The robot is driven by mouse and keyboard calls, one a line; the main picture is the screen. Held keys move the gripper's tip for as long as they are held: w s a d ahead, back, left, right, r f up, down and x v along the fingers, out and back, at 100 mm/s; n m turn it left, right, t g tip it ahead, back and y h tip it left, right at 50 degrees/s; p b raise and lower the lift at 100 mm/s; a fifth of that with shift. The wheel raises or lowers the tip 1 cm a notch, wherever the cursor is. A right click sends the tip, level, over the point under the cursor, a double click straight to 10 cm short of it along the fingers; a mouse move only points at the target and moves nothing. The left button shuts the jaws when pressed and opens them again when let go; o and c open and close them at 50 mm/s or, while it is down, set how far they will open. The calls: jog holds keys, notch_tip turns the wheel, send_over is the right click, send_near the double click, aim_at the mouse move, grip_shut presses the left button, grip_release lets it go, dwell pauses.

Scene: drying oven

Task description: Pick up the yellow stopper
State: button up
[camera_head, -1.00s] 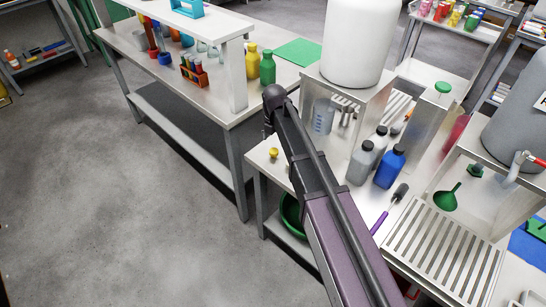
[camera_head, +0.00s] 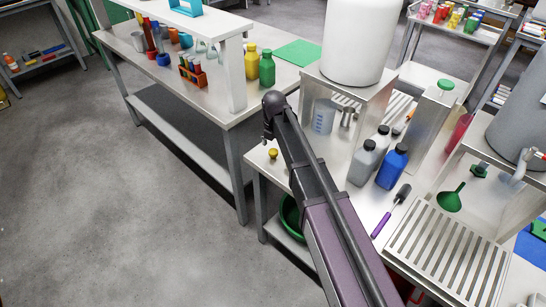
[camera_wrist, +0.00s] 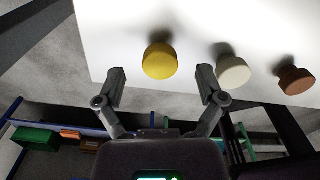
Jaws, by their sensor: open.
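The yellow stopper (camera_head: 273,153) stands near the left corner of the metal bench. In the wrist view the yellow stopper (camera_wrist: 160,61) shows as a round knob on a white surface. My gripper (camera_wrist: 161,74) is open, with one finger on each side of the stopper's near edge. I see no contact between the fingers and the stopper. In the wrist view a white stopper (camera_wrist: 233,71) sits to the right, close to the right finger, and a brown stopper (camera_wrist: 295,80) is further right. In the head view my arm mostly hides these two.
Grey and blue bottles (camera_head: 391,167) and a purple-handled tool (camera_head: 391,211) stand or lie right of my arm. A white tank (camera_head: 358,45) stands on a metal stand behind. A green bowl (camera_head: 291,217) is on the lower shelf. The bench's left edge is close to the stopper.

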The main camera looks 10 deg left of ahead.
jog(key=shift+f+b, duration=1.15)
jog(key=shift+f, duration=0.3)
jog(key=c, duration=0.8)
